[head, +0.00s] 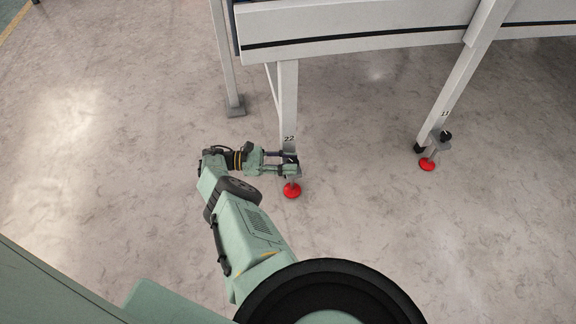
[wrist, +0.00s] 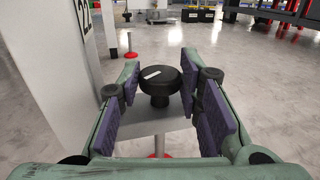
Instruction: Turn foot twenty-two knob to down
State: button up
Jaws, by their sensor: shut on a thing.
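The foot twenty-two knob (wrist: 160,86) is black and round with a white pointer mark, standing on a grey bracket plate (wrist: 140,142) in the wrist view. The mark points to the right and slightly up in that picture. My gripper (wrist: 160,72) has its purple-padded fingers on either side of the knob and is shut on it. In the head view my gripper (head: 292,163) is at the leg (head: 288,100) labelled 22, above the red foot pad (head: 292,191). There the fingers mostly hide the knob.
Another leg (head: 465,80), labelled, has a black knob (head: 446,136) and a red pad (head: 428,164) at right. A white beam (head: 350,28) runs above the legs. A third leg (head: 228,60) stands behind at left. The floor around is clear.

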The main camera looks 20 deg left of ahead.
jog(key=shift+w, duration=0.1)
jog(key=o, duration=1.1)
jog(key=shift+r+p, duration=0.15)
jog(key=shift+p, duration=0.15)
